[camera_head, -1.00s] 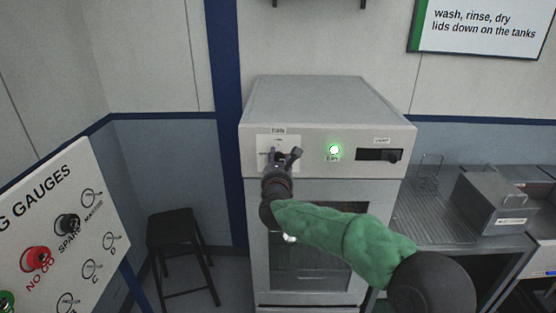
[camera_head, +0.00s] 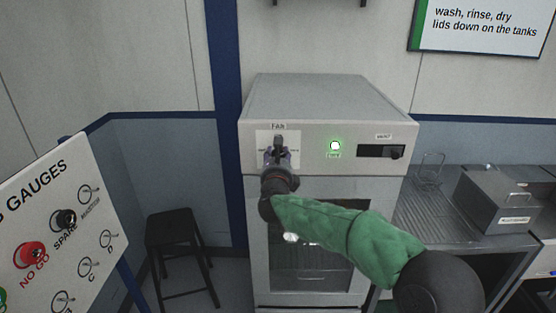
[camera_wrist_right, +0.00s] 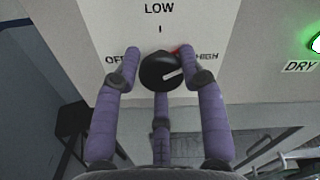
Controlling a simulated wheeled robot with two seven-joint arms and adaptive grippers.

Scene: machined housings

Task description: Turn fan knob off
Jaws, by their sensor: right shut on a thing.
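The black fan knob (camera_wrist_right: 157,71) sits on a white plate (camera_wrist_right: 190,20) marked OFF at left, LOW at top and HIGH at right. Its white line points right, toward the HIGH side. A bit of red shows behind it. My right gripper (camera_wrist_right: 159,62) has its purple fingers around the knob, one on each side and one below, shut on it. In the head view the right gripper (camera_head: 278,152) is at the panel under the FAN label (camera_head: 278,126) and hides most of the knob. My left gripper is not in view.
A lit green lamp (camera_head: 335,146) and a dark slot with a black knob (camera_head: 396,153) are on the same cabinet front (camera_head: 310,165). A black stool (camera_head: 172,222) stands at left, beside a gauge board (camera_head: 90,205). A metal bench with a grey box (camera_head: 495,200) is at right.

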